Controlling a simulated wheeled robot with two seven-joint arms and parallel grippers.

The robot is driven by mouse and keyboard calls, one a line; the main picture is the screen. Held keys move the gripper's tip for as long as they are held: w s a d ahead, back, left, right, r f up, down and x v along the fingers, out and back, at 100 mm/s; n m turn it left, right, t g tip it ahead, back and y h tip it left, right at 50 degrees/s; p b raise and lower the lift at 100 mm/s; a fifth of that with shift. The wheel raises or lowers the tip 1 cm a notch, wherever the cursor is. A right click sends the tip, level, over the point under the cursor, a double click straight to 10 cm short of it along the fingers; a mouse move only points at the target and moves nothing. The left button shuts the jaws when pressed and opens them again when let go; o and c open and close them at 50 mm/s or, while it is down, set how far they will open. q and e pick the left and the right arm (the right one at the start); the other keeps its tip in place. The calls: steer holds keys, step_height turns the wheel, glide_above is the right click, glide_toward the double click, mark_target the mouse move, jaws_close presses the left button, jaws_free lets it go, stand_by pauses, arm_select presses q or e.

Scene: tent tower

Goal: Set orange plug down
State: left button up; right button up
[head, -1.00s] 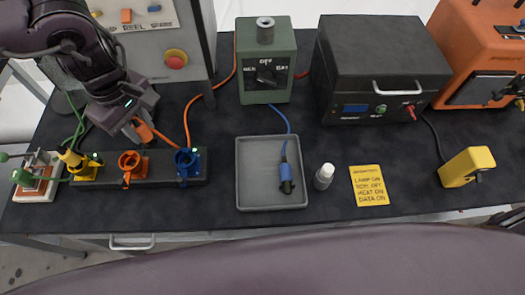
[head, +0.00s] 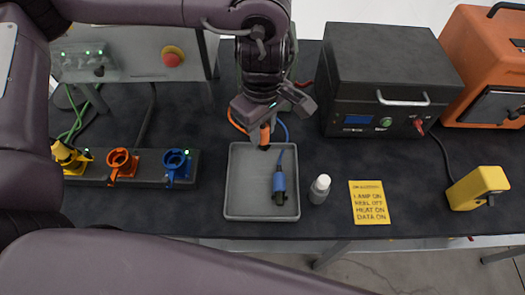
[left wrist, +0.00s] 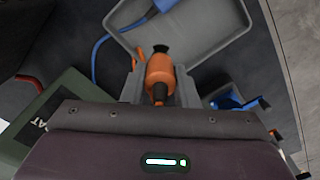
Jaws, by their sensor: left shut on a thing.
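My left gripper (head: 268,112) is over the back edge of the grey tray (head: 232,210). It is shut on the orange plug (head: 265,134), which points down toward the tray; the plug also shows between the fingers in the left wrist view (left wrist: 160,72). I cannot tell whether the plug touches the tray. The blue plug (head: 279,182) lies in the right part of the tray. The left part of the tray is bare. My right gripper is not in view.
The orange socket (head: 121,163) and blue socket (head: 176,164) are on a dark strip to the left. A black box (head: 390,75) stands at the back right.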

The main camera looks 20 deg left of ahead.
arm_select(q)
step_height(320, 180, down, 8)
steer(key=shift+f, duration=0.1)
stand_by(0.4)
steer(key=shift+b, duration=0.3)
steer(key=shift+f, duration=0.25)
steer(key=o, duration=0.9)
steer(key=shift+o, duration=0.2)
steer(key=shift+r, duration=0.1)
step_height(320, 180, up, 12)
steer(key=shift+r, duration=0.15)
steer(key=shift+s+d, duration=0.1)
